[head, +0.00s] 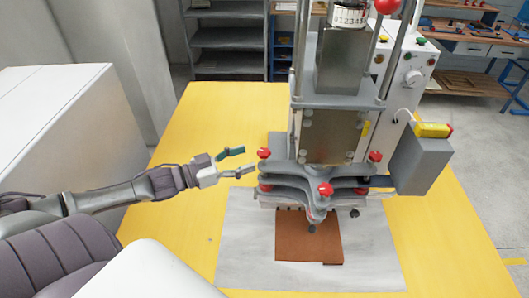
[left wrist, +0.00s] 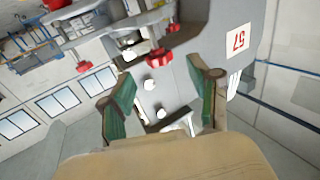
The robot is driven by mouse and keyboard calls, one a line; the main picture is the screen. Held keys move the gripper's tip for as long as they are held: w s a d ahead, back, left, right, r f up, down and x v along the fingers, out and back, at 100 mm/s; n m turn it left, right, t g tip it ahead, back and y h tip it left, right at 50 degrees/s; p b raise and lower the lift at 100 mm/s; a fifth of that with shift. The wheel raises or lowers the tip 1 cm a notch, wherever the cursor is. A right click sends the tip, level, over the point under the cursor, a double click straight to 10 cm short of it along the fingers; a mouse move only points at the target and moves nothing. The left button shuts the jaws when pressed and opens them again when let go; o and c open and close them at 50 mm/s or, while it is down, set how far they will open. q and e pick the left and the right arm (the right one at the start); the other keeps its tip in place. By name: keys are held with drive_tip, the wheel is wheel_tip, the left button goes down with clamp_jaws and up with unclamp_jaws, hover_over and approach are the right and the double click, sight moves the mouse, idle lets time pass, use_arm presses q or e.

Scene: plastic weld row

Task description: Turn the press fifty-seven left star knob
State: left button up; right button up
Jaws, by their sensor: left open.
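The press (head: 328,125) stands on a yellow table, and a label reading 57 (left wrist: 237,38) shows on a grey panel in the left wrist view. A red left star knob (head: 264,153) sits at the left end of its upper clamp plate, with another red knob (head: 265,187) below it. My left gripper (head: 242,161) is open and empty, just left of these knobs and apart from them. In the left wrist view, a red star knob (left wrist: 167,68) shows between the open green-padded fingers (left wrist: 158,88), beyond their tips. My right gripper is out of view.
Other red knobs are at the front (head: 325,189) and right (head: 375,156) of the clamp plates. A brown plate (head: 305,240) lies beneath the press. A grey box with a yellow top (head: 420,160) juts out at the right. The table's left side (head: 215,125) is clear.

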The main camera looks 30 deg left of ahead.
sight(264, 151)
use_arm(q)
drive_tip(key=shift+p+x, duration=0.3)
drive_tip(key=shift+x, duration=2.9)
drive_tip(key=c, duration=1.2)
